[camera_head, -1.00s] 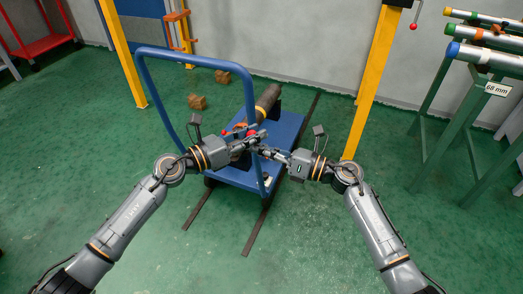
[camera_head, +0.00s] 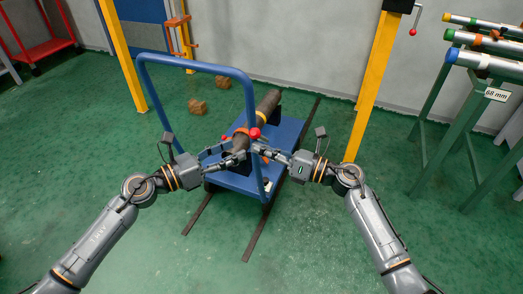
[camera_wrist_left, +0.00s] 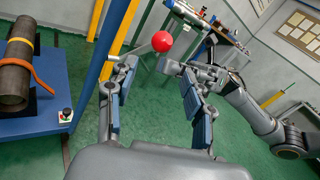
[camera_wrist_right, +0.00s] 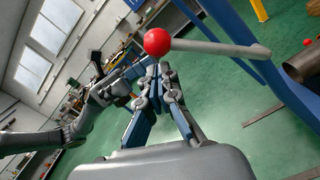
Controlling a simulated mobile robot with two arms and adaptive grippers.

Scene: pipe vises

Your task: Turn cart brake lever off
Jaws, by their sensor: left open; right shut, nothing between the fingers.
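The brake lever shows in the right wrist view as a grey rod (camera_wrist_right: 220,48) ending in a red ball knob (camera_wrist_right: 157,42), running toward a blue post. In the head view the knob (camera_head: 254,133) is in front of the pipe, by the cart's blue push handle (camera_head: 141,95). My left gripper (camera_head: 232,153) is open and empty, left of the knob. In the left wrist view the knob (camera_wrist_left: 162,41) appears beyond and between its spread fingers. My right gripper (camera_head: 264,152) is shut and empty. Its fingertips (camera_wrist_right: 163,70) are close below the knob in the right wrist view; contact is unclear.
The blue cart (camera_head: 235,181) carries a dark pipe (camera_head: 267,104) with an orange strap (camera_wrist_left: 35,68). A small button box (camera_wrist_left: 66,115) is on its corner. Yellow posts (camera_head: 375,80) stand behind. A green pipe rack (camera_head: 440,115) is at right.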

